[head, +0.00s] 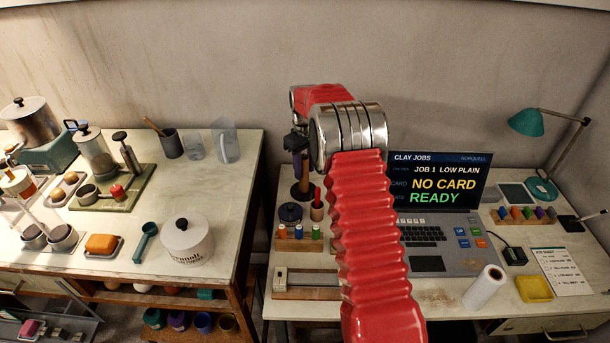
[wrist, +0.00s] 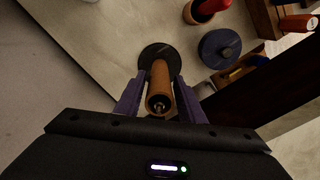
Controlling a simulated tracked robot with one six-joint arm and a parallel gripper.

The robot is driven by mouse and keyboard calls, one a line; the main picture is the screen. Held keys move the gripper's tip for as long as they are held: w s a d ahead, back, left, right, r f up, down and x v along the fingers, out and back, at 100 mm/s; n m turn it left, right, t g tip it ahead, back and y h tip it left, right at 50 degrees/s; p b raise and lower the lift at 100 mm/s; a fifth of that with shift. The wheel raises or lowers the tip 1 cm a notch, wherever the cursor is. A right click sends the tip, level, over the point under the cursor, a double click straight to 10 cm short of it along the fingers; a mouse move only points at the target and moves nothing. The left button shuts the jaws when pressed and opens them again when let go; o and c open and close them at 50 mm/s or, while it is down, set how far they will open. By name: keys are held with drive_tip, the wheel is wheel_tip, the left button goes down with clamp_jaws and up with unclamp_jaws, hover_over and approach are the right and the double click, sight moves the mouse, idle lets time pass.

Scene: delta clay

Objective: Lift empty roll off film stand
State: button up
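The empty roll (wrist: 160,85) is a bare brown cardboard tube on the film stand, whose dark round base (wrist: 150,52) shows at its far end in the wrist view. A small metal tip shows at the tube's near end. My gripper (wrist: 160,78) has its two purple fingers on either side of the tube, with narrow gaps visible, so it looks open around it. In the head view my gripper (head: 298,143) is above the stand base (head: 301,194) at the bench's back left, and my red arm covers part of the scene.
A dark lidded pot (head: 290,213), a red-handled tool (head: 317,203) and a rack of small coloured bottles (head: 298,243) stand close by. A laptop (head: 440,200) is to the right. A gap separates the left bench.

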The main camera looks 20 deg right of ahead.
drive_tip(key=c, duration=0.8)
drive_tip(key=shift+r, duration=0.1)
drive_tip(key=shift+r, duration=13.85)
